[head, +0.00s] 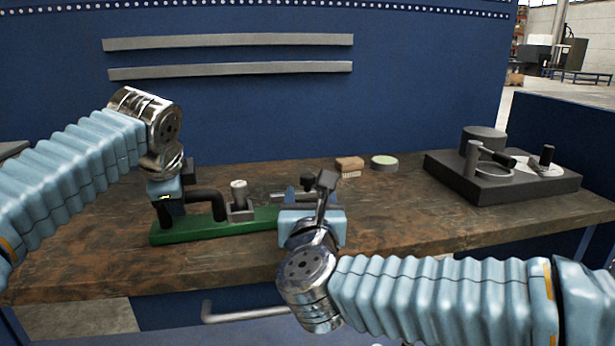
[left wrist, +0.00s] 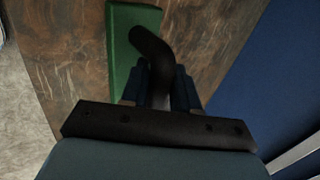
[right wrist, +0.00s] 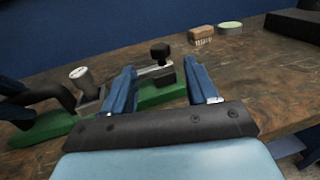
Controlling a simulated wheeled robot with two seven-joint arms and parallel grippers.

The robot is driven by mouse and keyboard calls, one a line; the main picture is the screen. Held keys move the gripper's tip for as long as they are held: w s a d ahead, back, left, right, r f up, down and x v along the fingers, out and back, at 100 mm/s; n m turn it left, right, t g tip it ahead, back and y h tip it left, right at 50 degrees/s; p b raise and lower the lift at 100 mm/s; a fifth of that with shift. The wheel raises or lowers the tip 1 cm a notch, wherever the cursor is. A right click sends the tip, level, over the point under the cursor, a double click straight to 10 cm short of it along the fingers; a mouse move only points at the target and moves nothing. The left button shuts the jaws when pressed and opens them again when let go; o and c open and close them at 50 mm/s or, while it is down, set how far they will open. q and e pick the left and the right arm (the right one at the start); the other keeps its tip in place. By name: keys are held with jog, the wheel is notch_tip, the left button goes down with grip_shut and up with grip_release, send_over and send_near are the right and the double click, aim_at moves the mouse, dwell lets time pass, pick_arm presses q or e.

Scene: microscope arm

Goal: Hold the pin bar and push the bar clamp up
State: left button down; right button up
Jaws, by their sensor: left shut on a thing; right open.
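A green base (head: 232,228) lies along the front of the workbench. A black bent bar (head: 207,197), which I take to be the pin bar, rises at its left end and bends over to the right. My left gripper (left wrist: 160,82) is shut on this bar from the left. A metal piece with a black knob (right wrist: 160,52), which I take to be the bar clamp, stands at the base's right part. My right gripper (right wrist: 160,72) is open, with one finger on each side of the clamp in its view. I cannot tell whether it touches. In the head view my right gripper partly hides the clamp.
A metal post with a pale round top (head: 239,190) stands on the base between bar and clamp. A brown brush (head: 349,164) and a round green-topped tin (head: 384,162) lie behind. A dark device (head: 515,185) stands far right. The bench between is clear.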

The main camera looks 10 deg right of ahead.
aim_at(307, 180)
jog(key=w, duration=0.3)
jog(key=w+d, duration=0.1)
jog(key=w, duration=0.5)
jog(key=shift+w+d, duration=0.3)
jog(key=shift+w, duration=0.1)
grip_shut()
